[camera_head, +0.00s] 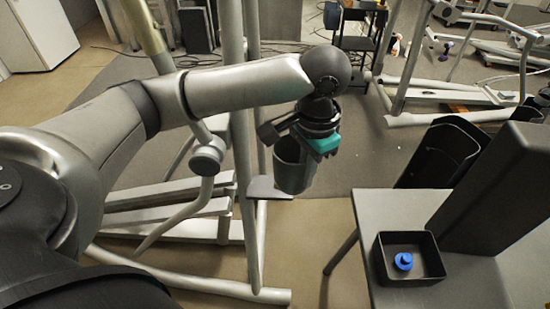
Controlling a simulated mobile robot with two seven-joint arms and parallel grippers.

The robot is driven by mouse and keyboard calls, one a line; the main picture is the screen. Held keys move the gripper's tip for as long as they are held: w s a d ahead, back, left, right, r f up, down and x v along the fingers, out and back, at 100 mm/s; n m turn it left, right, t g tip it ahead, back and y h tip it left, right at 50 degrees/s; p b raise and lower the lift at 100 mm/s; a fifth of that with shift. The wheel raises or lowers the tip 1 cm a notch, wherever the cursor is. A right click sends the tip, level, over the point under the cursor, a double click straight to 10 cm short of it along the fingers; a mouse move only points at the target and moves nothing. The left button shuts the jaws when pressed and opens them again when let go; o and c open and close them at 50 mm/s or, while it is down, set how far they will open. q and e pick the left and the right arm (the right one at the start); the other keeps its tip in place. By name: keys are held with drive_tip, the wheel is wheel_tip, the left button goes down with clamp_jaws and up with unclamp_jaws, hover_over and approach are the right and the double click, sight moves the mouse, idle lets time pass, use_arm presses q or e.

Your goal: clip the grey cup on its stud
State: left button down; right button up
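My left gripper (298,140) hangs at the end of the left arm, pointing down, in the middle of the head view. It is dark with a teal part on its right side. It appears shut on the grey cup (294,172), whose upper part is between and behind the fingers. The cup hangs roughly upright in front of the elliptical machine's frame (245,160), close to its upright posts. I cannot tell whether the cup touches the frame. The stud cannot be made out. My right gripper is not in view.
A grey table (385,209) stands at the lower right. It holds a black tray (436,263) with a blue round part (403,261) inside, beside a tall dark box (495,190). Another exercise machine (450,95) stands at the back right. Grey mat lies behind the cup.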

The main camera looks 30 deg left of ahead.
use_arm(q)
drive_tip(key=w+a+f+m, duration=0.1)
drive_tip(key=a+f+m+p, duration=0.1)
drive_tip(key=m, duration=0.1)
drive_tip(key=w+a+f+m+p, duration=0.1)
drive_tip(key=m, duration=0.1)
drive_tip(key=shift+w+a+f, duration=0.15)
drive_tip(key=shift+w+a, duration=0.15)
drive_tip(key=shift+a, duration=0.1)
drive_tip(key=shift+w+a+f+m, duration=0.15)
drive_tip(key=shift+a+f+m, duration=0.85)
drive_tip(key=shift+f+m, duration=0.1)
drive_tip(key=shift+w+a+f+m, duration=0.2)
drive_tip(key=shift+a+f+m, duration=0.8)
drive_tip(key=shift+f, duration=0.1)
drive_tip(key=shift+w+a+f+m, duration=0.15)
drive_tip(key=shift+a+f+m, duration=0.85)
drive_tip(key=shift+f, duration=0.1)
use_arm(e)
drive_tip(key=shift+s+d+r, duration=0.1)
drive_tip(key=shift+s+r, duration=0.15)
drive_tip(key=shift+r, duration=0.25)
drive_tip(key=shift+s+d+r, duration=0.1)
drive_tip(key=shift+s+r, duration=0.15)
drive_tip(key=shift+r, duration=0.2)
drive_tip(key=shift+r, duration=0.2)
use_arm(q)
drive_tip(key=shift+p, duration=0.35)
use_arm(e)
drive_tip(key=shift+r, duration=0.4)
